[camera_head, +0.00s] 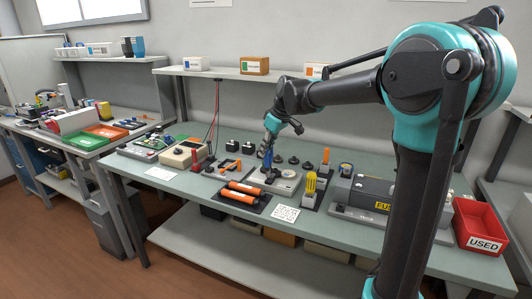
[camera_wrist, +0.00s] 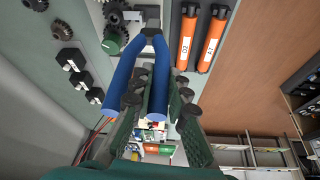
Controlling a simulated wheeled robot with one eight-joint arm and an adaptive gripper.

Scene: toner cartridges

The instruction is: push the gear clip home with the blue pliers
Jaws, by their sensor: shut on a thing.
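The blue pliers (camera_wrist: 121,72) are held in my gripper (camera_wrist: 157,80), which is shut on them. Their two blue handles spread toward the camera in the wrist view, and their dark head points away toward a pale fixture plate (camera_wrist: 133,4). In the camera_head view my gripper (camera_head: 268,143) holds the pliers (camera_head: 265,159) roughly upright, jaws down, over the grey fixture (camera_head: 285,184) on the bench. I cannot make out the gear clip, or whether the jaws touch anything.
Two orange cartridges (camera_head: 245,190) lie on a dark mat left of the fixture. A yellow-topped tool stand (camera_head: 310,187) and a large grey fuser unit (camera_head: 372,194) are to its right. A red USED bin (camera_head: 480,224) is at the bench's right end.

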